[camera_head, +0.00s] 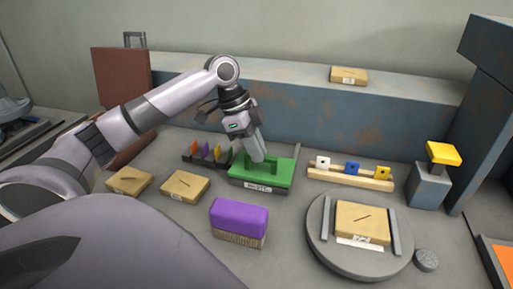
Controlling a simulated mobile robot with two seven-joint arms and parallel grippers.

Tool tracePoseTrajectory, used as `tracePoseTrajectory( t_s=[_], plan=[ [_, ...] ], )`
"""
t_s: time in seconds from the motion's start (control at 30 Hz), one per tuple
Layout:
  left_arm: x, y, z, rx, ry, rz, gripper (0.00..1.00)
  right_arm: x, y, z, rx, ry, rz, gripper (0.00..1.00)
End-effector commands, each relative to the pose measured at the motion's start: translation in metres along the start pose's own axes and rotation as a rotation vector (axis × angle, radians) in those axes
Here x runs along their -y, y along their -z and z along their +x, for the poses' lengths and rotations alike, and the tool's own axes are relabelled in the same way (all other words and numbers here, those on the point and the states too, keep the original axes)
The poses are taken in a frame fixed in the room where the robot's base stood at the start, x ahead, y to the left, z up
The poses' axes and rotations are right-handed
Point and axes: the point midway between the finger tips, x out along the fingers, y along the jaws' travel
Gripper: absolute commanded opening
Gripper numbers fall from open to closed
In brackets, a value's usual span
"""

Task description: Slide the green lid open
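The green lid (278,174) lies on a low box with a white label on its front, near the middle of the head view. The lid has a raised green part near its left end, partly hidden by my gripper. My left gripper (258,158) points down at this raised part from above, with its fingers at or just over it. Whether the fingers are closed on it is not clear from this angle. My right gripper does not show.
A purple brush (239,218) stands in front of the box. Wooden blocks (184,186) lie to its left. A rack of coloured pegs (205,152) is close behind left, and a wooden rail (350,179) with coloured cubes is to the right. A round turntable (332,257) stands front right.

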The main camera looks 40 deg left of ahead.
Motion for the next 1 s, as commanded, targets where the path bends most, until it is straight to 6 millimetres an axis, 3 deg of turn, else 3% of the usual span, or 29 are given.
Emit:
tracePoseTrajectory(
  t_s=[0.33, 0.63, 1.0],
  plan=[
    [0.007, 0.002, -0.004, -0.005, 0.0, -0.003, 0.0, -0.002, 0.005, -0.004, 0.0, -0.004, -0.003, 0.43],
    [0.044, 0.004, -0.007, -0.011, 0.003, -0.006, 0.0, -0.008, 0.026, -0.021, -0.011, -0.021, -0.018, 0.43],
    [0.083, 0.002, -0.004, -0.01, 0.007, -0.007, 0.0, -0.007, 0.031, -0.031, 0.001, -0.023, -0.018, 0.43]
  ],
)
